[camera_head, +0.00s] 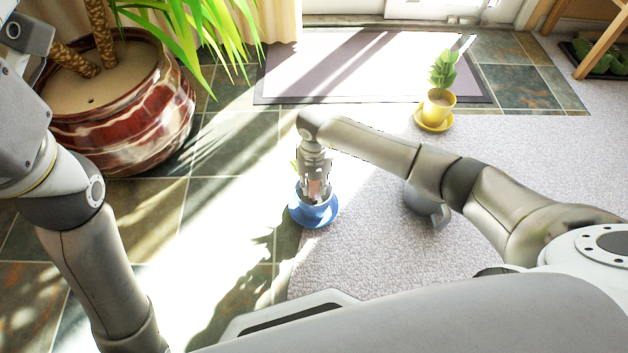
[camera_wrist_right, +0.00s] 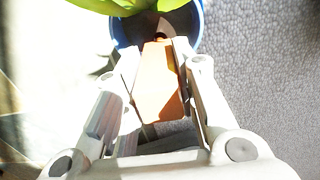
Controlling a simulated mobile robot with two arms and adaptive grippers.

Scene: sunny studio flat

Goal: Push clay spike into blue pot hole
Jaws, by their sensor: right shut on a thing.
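The blue pot (camera_head: 314,212) stands on its blue saucer on the floor, where the tiles meet the grey rug. Its blue rim also shows at the top of the right wrist view (camera_wrist_right: 197,22). My right gripper (camera_head: 316,188) points down over the pot and is shut on the orange-brown clay spike (camera_wrist_right: 159,82). The spike's far end is at the soil inside the pot; I cannot tell whether it is in the hole. Green leaves (camera_wrist_right: 125,6) partly cover the pot. My left arm comes in at the left, but its gripper is out of view.
A large red-brown pot (camera_head: 120,120) with a palm stands at the left. A yellow pot (camera_head: 438,107) with a small plant stands at the back right. A doormat (camera_head: 335,75) lies at the back.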

